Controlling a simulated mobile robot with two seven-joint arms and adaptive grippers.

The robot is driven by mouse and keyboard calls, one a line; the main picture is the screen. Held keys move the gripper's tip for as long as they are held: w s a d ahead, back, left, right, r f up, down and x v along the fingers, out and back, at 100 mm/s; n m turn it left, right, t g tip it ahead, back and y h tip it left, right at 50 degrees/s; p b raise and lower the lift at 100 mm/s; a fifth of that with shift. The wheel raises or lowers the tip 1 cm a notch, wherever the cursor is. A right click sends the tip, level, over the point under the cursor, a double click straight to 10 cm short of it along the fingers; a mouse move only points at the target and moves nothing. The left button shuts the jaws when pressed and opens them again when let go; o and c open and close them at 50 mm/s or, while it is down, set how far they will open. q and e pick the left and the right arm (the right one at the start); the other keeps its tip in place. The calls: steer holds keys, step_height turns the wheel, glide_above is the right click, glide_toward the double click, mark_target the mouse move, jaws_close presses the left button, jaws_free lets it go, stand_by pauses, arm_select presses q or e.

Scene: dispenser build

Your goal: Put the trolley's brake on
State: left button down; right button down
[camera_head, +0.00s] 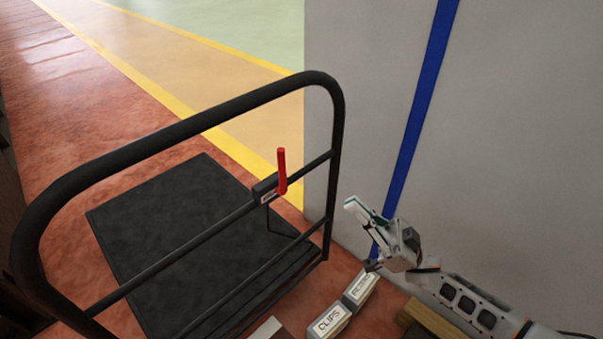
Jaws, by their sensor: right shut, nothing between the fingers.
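The trolley stands in front of me, with a flat dark deck (165,235) and a black tubular handle frame (190,124). A red brake lever (282,171) stands upright on a small black housing (265,190) fixed to the frame's crossbar. My right gripper (360,213) is to the right of the lever and apart from it, beyond the frame's right post. It is shut with nothing in it. My left gripper is out of view.
Boxes, one labelled CLIPS (329,321) and another behind it (360,289), sit at the bottom, below my right gripper. A grey wall (500,130) with a blue stripe (420,100) rises at the right. The floor behind the trolley is clear.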

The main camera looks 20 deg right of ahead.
mark_target(279, 171)
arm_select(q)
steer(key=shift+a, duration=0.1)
arm_select(e)
steer(key=w+a+f+x, duration=0.1)
steer(key=f+x, duration=0.1)
steer(key=x, duration=1)
steer(key=shift+w+a+r, duration=0.2)
steer(key=shift+w+a, duration=0.1)
steer(key=shift+a, duration=0.25)
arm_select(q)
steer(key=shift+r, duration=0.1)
